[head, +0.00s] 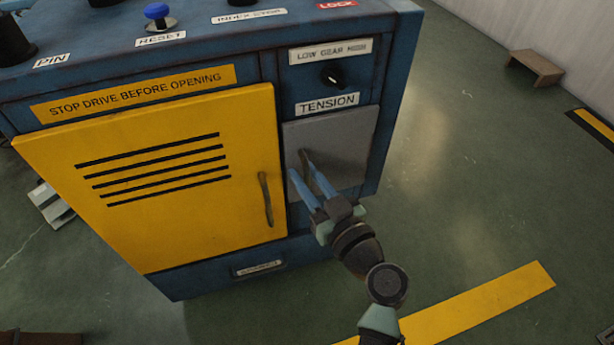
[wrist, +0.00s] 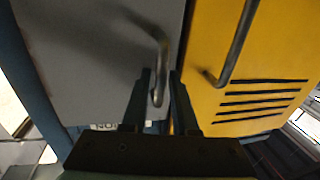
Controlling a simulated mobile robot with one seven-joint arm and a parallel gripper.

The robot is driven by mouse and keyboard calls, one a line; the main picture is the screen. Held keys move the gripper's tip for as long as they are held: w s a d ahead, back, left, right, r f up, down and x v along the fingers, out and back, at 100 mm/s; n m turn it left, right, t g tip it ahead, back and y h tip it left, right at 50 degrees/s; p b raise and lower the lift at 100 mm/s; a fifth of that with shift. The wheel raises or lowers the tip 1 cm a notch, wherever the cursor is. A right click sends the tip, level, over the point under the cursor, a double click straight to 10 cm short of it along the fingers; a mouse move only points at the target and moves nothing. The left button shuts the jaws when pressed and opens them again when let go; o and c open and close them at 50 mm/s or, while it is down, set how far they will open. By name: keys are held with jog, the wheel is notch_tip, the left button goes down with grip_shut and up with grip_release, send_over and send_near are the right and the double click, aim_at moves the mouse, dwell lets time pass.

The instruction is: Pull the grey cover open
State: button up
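The grey cover (head: 345,150) is a small flat door under the TENSION label on the blue machine, and it looks shut. Its dark upright bar handle (wrist: 162,60) is near the edge beside the yellow door. My gripper (head: 300,168) is at this handle, its two blue fingers apart. In the wrist view my gripper (wrist: 160,80) has one finger on each side of the handle's lower end, with a visible gap between the fingers. I cannot tell whether either finger touches the handle. In the head view the fingers partly hide the handle.
A yellow slotted door (head: 160,220) with its own bar handle (head: 265,200) is close on the left. A black knob (head: 333,75) is above the cover. Open green floor (head: 470,170) lies to the right, with a small brown bench (head: 535,65) farther back.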

grip_shut()
dwell(1.4)
